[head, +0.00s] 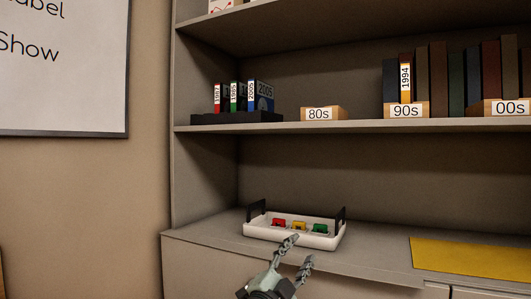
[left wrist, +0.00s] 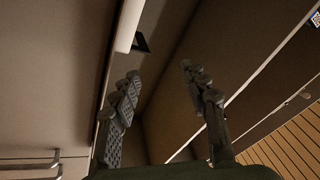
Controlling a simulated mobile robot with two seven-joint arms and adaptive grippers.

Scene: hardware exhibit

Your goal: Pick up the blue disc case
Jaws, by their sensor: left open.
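The blue disc case (head: 262,98), marked 2005, stands upright in a black rack (head: 237,118) on the middle shelf, at the left. Its front cover and labelled spine show; its lower end is hidden in the rack. A green case (head: 234,96) and a red case (head: 217,98) stand to its left. My left gripper (head: 301,248) is open and empty, low in front of the cabinet and well below the case. In the left wrist view my left gripper (left wrist: 160,72) has its fingers spread with nothing between them. The blue case does not show there.
A white tray (head: 292,236) with black handles and red, yellow and green pieces sits on the counter just beyond my left gripper. A yellow mat (head: 468,258) lies right. Wooden blocks marked 80s (head: 319,114) and 90s (head: 406,111) stand on the shelf. Another shelf overhangs the cases.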

